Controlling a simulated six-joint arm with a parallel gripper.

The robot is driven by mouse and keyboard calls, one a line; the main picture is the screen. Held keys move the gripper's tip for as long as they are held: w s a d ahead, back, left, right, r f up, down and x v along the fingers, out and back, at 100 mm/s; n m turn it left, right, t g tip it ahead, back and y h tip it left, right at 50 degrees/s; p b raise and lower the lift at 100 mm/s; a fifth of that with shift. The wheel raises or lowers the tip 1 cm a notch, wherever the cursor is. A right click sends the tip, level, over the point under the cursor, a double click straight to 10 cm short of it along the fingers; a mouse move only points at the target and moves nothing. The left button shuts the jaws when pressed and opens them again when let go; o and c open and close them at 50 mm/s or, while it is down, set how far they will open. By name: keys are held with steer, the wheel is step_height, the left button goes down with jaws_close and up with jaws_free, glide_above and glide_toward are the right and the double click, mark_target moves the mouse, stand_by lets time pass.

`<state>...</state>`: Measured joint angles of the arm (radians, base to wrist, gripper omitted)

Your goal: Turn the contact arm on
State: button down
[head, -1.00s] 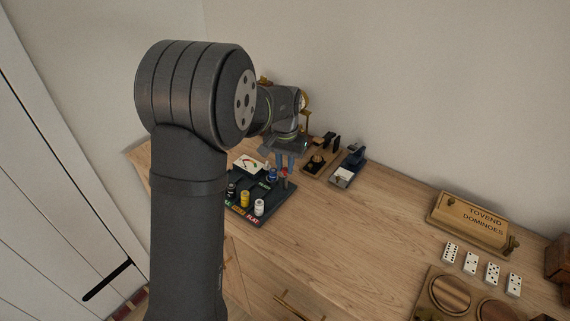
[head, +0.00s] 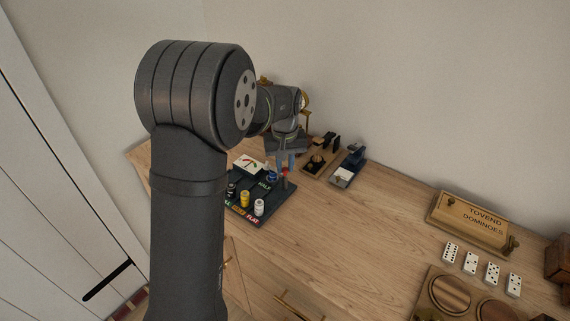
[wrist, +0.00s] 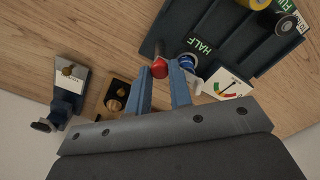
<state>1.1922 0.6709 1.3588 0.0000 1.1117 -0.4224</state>
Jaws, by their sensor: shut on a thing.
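A dark board (head: 262,219) on the wooden counter carries colored posts, a small dial gauge (head: 247,165) and labels, one reading HALF. A red knob (wrist: 160,69) sits at the board's edge, beside a blue post (wrist: 188,62); the red knob also shows in the head view (head: 285,171). I take the red knob to be the contact arm's handle; the arm below it is hidden. My gripper (wrist: 162,72) has its two blue fingers around the red knob and is shut on it. In the head view my gripper (head: 284,163) reaches down over the board's back right.
Behind the board stand a wooden-based device (head: 318,161) and a blue device with a pale plate (head: 345,173), both close to my gripper. A domino box (head: 470,222) and dominoes are far right. The middle counter is clear.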

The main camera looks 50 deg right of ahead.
mark_target(285, 169)
stand_by(0.3)
steer(key=c, duration=1.3)
jaws_free()
step_height(285, 169, up, 17)
steer(key=shift+r, duration=0.2)
step_height(285, 169, down, 18)
steer(key=shift+r, duration=0.25)
